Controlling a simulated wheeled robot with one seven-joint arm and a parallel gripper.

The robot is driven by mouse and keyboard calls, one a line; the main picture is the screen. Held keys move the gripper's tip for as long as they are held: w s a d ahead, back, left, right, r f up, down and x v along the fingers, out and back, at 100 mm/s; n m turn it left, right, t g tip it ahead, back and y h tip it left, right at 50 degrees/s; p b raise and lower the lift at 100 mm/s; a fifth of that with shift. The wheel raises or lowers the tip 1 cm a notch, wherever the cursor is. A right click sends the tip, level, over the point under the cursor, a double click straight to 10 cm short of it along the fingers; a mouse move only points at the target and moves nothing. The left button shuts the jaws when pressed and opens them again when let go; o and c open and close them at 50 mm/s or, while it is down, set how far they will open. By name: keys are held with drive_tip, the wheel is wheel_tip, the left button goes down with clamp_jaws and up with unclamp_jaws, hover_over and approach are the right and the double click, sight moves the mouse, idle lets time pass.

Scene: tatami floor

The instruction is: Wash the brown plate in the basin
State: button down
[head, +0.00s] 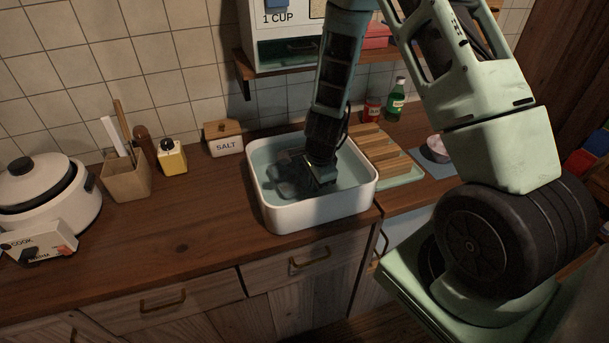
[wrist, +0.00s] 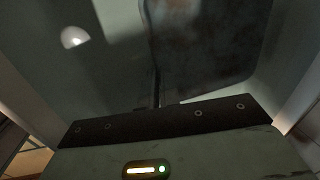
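The white basin (head: 266,205) stands on the wooden counter, with greyish water inside it. My gripper (head: 297,185) reaches down into the basin, and its fingers are dark and hard to make out. Dark shapes lie around the fingers, and I cannot tell in the head view whether one is the brown plate. The wrist view shows a dark brownish slab with a rounded corner (wrist: 205,45), which may be the brown plate, close in front of my gripper. A thin dark upright piece stands at its left edge. Whether the fingers grip the slab is not clear.
A salt box (head: 224,139), a yellow bottle (head: 172,158) and a utensil holder (head: 126,179) stand left of the basin, with a white cooker (head: 45,195) farther left. A slatted rack (head: 382,150) is close on the right. The front left counter is clear.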

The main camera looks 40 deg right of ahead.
drive_tip(key=shift+s+d+b, duration=0.2)
drive_tip(key=shift+d+b, duration=0.05)
drive_tip(key=shift+d, duration=0.5)
drive_tip(key=shift+s+d+b, duration=0.2)
drive_tip(key=shift+s+d, duration=0.05)
drive_tip(key=shift+d, duration=0.5)
drive_tip(key=shift+s+d+b, duration=0.2)
drive_tip(key=shift+d+b, duration=0.05)
drive_tip(key=shift+d, duration=0.5)
drive_tip(key=shift+w+a+p, duration=0.25)
drive_tip(key=shift+a+p, duration=0.05)
drive_tip(key=shift+a, duration=0.5)
drive_tip(key=shift+w+a+p, duration=0.2)
drive_tip(key=shift+a+p, duration=0.05)
drive_tip(key=shift+a, duration=0.6)
drive_tip(key=shift+w+a+p, duration=0.25)
drive_tip(key=shift+a+p, duration=0.05)
drive_tip(key=shift+a, duration=0.5)
drive_tip(key=shift+s+d+b, duration=0.25)
drive_tip(key=shift+d+b, duration=0.05)
drive_tip(key=shift+d, duration=0.5)
drive_tip(key=shift+s+d+b, duration=0.2)
drive_tip(key=shift+d+b, duration=0.15)
drive_tip(key=shift+d, duration=0.5)
drive_tip(key=shift+s+d+b, duration=0.25)
drive_tip(key=shift+d+b, duration=0.05)
drive_tip(key=shift+d, duration=0.5)
